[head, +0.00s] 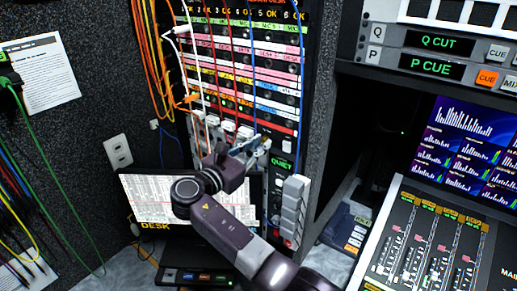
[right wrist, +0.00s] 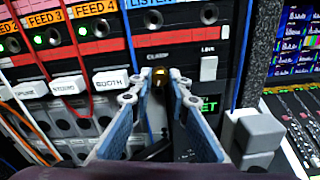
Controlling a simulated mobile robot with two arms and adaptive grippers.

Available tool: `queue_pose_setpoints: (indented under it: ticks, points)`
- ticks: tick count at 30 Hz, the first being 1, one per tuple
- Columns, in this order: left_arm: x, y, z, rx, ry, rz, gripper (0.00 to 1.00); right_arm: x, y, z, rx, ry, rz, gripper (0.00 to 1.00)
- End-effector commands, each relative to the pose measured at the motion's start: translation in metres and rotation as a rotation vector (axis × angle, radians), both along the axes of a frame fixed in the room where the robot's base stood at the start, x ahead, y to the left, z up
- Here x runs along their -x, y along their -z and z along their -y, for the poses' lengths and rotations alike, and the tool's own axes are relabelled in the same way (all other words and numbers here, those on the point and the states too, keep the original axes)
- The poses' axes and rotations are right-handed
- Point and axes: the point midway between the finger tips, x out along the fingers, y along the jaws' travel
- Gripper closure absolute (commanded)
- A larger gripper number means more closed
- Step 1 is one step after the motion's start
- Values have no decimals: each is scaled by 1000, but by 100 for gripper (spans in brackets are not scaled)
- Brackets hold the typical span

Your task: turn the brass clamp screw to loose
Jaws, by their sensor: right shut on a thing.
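The brass clamp screw (right wrist: 160,74) is a small round gold-coloured head on the dark rack panel in the right wrist view, just below a small label. My right gripper (right wrist: 160,88) has one blue-padded finger on each side of it and is shut on it at the fingertips. In the head view my right gripper (head: 260,150) is at the lower right part of the rack, and the screw is hidden or too small to make out there. My left gripper is not in view.
White plugs (right wrist: 110,80) labelled by feed stand left of the screw. A grey block-shaped stack (right wrist: 250,135) juts out at lower right. Patch cables (head: 232,60) hang across the patch rack (head: 285,75). A mixing desk (head: 425,240) stands to the right.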

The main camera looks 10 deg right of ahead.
Motion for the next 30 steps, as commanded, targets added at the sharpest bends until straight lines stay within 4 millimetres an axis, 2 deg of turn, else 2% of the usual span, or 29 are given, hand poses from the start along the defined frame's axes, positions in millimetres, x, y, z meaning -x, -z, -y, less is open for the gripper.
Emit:
queue_pose_setpoints:
  ticks: [9,26,27,30]
  points:
    - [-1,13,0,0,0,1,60,0,-1,0,-106,-1,112,100]
    - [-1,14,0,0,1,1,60,0,-2,0,-133,-1,140,100]
    - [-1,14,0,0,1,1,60,0,-2,0,-133,-1,140,82]
    - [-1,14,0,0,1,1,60,0,-2,0,-134,-1,139,71]
